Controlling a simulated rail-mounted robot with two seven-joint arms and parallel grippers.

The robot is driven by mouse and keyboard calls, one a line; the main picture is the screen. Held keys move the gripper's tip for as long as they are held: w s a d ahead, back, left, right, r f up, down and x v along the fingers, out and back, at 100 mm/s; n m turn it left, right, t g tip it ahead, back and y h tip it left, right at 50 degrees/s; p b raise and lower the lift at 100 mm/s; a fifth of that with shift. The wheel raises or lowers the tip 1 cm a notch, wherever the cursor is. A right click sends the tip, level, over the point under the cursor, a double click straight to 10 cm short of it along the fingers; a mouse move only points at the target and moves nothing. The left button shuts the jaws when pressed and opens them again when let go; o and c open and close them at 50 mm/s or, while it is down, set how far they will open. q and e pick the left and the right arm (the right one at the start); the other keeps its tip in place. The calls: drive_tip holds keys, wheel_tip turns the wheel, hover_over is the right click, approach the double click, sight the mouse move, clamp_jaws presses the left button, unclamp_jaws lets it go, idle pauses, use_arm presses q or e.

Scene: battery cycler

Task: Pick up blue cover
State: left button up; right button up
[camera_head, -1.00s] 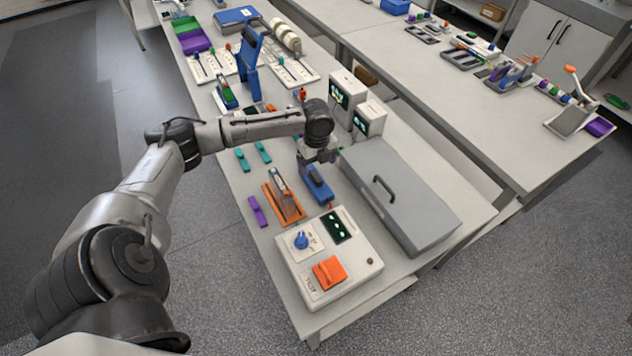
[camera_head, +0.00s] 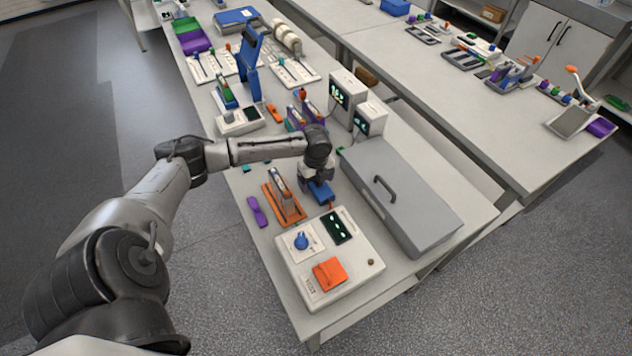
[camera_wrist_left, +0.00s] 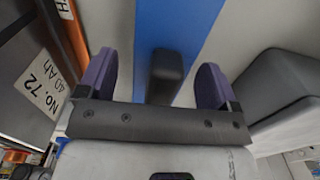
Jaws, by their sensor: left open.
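The blue cover (camera_head: 321,193) lies on the workbench between the orange battery holder and the grey case, partly hidden under my left gripper in the head view. In the left wrist view the blue cover (camera_wrist_left: 176,30) is a broad flat blue surface with a dark raised handle (camera_wrist_left: 165,72). My left gripper (camera_head: 312,181) is right above it. In the left wrist view the purple-padded fingers of the left gripper (camera_wrist_left: 164,85) are open, one on each side of the dark handle, with a gap to it on both sides. My right gripper is not in view.
An orange holder (camera_head: 270,198) with an upright battery stands just left of the cover. The grey case (camera_head: 415,205) is close on the right. A control box (camera_head: 312,285) with dial and orange switch lies in front. A purple piece (camera_head: 257,211) lies further left.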

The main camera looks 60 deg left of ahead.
use_arm(q)
drive_tip(key=shift+r, duration=0.1)
drive_tip(key=c, duration=1.1)
